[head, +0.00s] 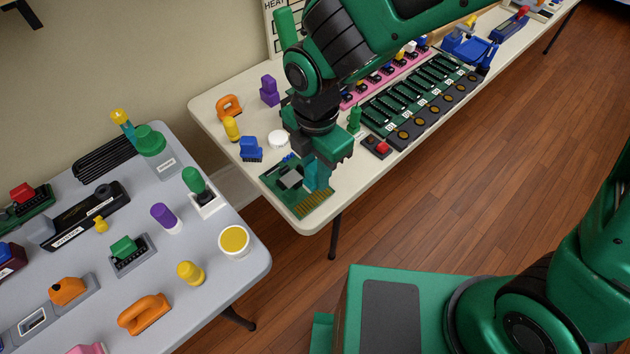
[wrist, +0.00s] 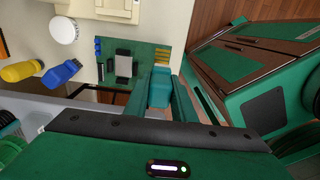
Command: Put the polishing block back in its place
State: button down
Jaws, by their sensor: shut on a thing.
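My gripper (head: 319,168) is over the front end of the cream table. It is shut on a teal block (wrist: 159,87), which I take to be the polishing block. The block also shows below the jaws in the head view (head: 318,178), close over a green circuit board (head: 290,190). The board has gold contacts and a grey chip. It also lies beyond the block in the wrist view (wrist: 118,57). I cannot tell whether the block touches the board. No place for the block can be made out with certainty.
A blue piece (head: 251,149), a yellow piece (head: 232,129) and a white round lid (head: 278,139) stand left of the board. A red-buttoned box (head: 376,147) is to the right. The grey table (head: 215,285) holds several holders and coloured pieces; a gap separates the tables.

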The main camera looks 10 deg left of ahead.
jog(key=w+a+r, duration=0.1)
jog(key=w+a, duration=0.2)
jog(key=a, duration=0.7)
jog(key=w+a+r, duration=0.2)
jog(key=w+a, duration=0.1)
jog(key=a, duration=0.7)
jog(key=w+a+r, duration=0.1)
jog(key=w+a, duration=0.2)
jog(key=a, duration=0.7)
send_over(262, 124)
notch_tip(262, 124, down, 6)
jog(key=shift+f, duration=2.95)
jog(key=c, duration=1.5)
grip_release()
